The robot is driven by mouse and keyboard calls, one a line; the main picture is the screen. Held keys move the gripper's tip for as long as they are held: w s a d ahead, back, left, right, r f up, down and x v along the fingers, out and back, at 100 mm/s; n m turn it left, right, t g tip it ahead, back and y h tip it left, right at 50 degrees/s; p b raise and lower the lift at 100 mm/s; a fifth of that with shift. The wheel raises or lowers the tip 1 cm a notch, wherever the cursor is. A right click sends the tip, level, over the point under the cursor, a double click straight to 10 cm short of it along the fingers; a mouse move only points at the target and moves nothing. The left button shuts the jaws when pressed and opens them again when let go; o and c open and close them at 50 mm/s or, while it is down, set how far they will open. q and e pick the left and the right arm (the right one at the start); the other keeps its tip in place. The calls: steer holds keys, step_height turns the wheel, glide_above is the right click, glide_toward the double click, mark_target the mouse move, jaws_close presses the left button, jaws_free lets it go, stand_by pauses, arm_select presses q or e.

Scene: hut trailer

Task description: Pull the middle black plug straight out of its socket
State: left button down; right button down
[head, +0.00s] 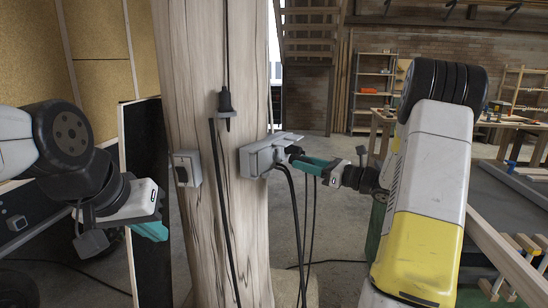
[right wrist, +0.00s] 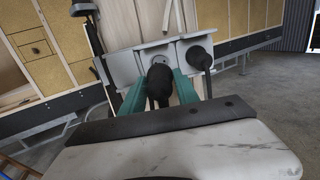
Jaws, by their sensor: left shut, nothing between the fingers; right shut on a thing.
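The grey socket block (head: 262,157) is fixed to the wooden post; in the right wrist view the block (right wrist: 124,68) shows three sockets in a row. The left socket (right wrist: 99,69) has no plug in it. The middle black plug (right wrist: 159,82) is between the teal fingers of my right gripper (right wrist: 160,92), which is shut on it. Another black plug (right wrist: 198,57) is in the right socket. In the head view my right gripper (head: 298,161) is at the block's right side. My left gripper (head: 151,231) is shut and empty, left of the post.
The wooden post (head: 200,70) stands in the middle. It carries a grey switch box (head: 187,168) and a black connector (head: 226,102) on a hanging cable. Black cables (head: 297,225) hang below the block. A workbench (head: 500,205) stands at the right.

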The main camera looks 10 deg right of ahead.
steer(key=shift+s+d, duration=0.15)
steer(key=shift+d, duration=0.05)
stand_by(0.3)
steer(key=shift+v, duration=2.9)
